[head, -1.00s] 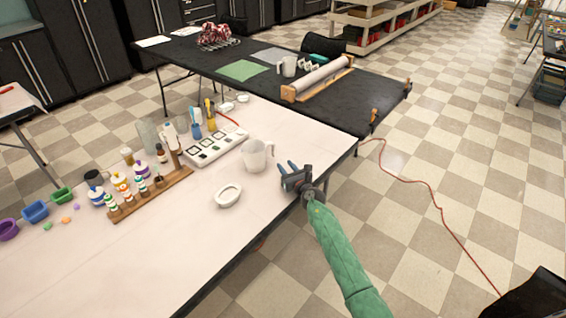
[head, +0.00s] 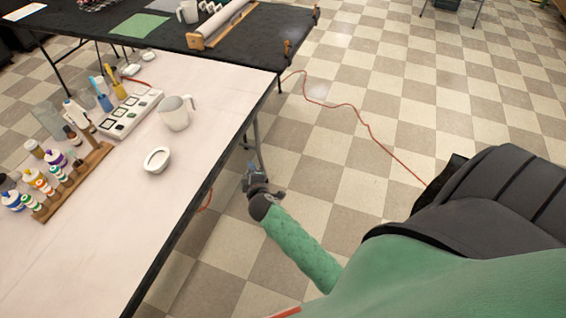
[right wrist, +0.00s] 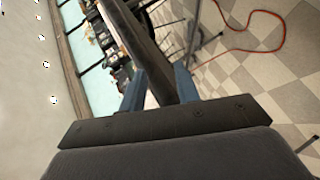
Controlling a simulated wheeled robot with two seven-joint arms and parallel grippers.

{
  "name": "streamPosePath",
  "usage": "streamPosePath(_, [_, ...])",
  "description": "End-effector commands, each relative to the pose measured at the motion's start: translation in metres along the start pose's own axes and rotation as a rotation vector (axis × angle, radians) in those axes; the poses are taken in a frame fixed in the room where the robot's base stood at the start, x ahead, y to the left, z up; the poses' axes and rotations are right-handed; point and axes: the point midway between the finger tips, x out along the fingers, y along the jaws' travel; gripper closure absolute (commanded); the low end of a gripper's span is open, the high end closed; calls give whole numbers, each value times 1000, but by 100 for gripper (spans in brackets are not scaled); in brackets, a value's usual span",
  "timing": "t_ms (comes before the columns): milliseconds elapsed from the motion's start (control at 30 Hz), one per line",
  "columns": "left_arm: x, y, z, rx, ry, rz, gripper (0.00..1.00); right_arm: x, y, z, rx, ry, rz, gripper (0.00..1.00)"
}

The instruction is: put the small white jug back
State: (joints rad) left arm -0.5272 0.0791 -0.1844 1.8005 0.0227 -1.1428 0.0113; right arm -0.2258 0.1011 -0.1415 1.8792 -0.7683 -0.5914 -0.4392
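A white jug (head: 175,113) with a handle on its right stands upright on the pale table (head: 95,245), near the right edge. Another whitish jug (head: 187,12) stands on the black table farther back. My right gripper (head: 254,168) is off the pale table's right edge, apart from both jugs. In the right wrist view its blue fingers (right wrist: 160,88) are apart. A dark bar, seemingly the table edge, shows between and beyond them; I cannot tell whether it touches them. No jug shows in that view. My left gripper is out of view.
A small white oval dish (head: 157,160) sits in front of the near jug. A white tray (head: 130,112) and a wooden rack (head: 75,185) of bottles are to the left. The black table (head: 240,45) holds a roller. A red cable (head: 360,120) lies on the floor.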

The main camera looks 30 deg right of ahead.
Motion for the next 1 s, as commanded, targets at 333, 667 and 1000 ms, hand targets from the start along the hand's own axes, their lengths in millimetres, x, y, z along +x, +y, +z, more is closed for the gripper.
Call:
streamPosePath(333, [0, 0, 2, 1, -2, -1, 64, -129, -238, 73, 559, -361, -624, 68])
streamPosePath(667, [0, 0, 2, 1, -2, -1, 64, -249, -344, 93, 810, -657, -968, 68])
streamPosePath(1000, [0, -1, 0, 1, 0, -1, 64, -258, -350, 93, 827, -681, -993, 68])
